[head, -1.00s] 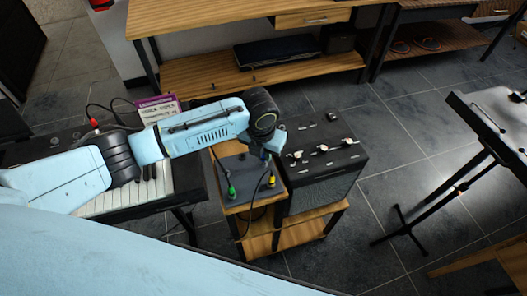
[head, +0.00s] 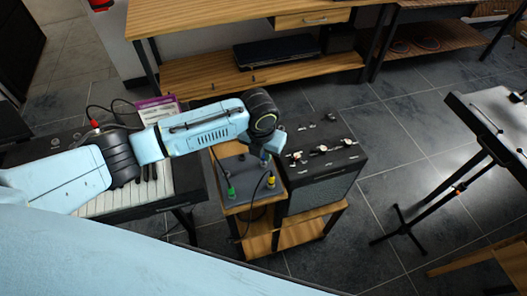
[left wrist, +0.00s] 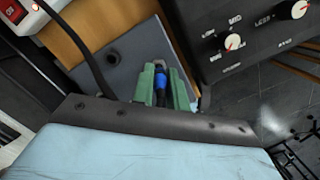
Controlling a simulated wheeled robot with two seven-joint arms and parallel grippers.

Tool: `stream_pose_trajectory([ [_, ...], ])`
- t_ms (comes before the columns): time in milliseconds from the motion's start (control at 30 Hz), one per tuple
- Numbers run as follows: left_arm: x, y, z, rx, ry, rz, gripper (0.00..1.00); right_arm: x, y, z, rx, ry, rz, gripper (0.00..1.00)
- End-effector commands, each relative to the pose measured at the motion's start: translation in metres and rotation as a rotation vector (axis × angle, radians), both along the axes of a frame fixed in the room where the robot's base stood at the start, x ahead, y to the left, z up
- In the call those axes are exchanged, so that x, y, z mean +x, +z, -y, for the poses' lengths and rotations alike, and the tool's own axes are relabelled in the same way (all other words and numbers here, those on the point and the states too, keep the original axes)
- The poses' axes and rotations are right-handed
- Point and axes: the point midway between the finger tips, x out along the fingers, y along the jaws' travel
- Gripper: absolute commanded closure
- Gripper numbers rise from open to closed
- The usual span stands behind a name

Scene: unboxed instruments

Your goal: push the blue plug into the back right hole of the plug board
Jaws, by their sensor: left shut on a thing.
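The grey plug board (head: 246,178) sits on a small wooden stand in the head view. It also shows in the left wrist view (left wrist: 122,75). My left gripper (left wrist: 162,82), with green fingers, is shut on the blue plug (left wrist: 160,77) over the board. In the head view, a bit of the blue plug (head: 264,158) shows below my wrist, at the board's back right. An empty dark hole (left wrist: 112,55) shows left of the plug in the wrist view. The hole under the plug is hidden, so I cannot tell how deep it sits. My right gripper is not in view.
A green plug (head: 231,192) and a yellow plug (head: 271,181) with cables stand at the board's front. A black amplifier (head: 325,165) with knobs stands close on the right. A keyboard (head: 150,190) is on the left, under my arm.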

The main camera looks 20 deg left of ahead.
Motion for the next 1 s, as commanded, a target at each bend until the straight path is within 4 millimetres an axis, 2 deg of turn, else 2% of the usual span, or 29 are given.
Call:
stream_pose_trajectory([
  [1000, -0.0001, 0.0001, 0.0001, 0.000, 0.000, 0.000, 1.00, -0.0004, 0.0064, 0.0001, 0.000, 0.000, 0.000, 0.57],
])
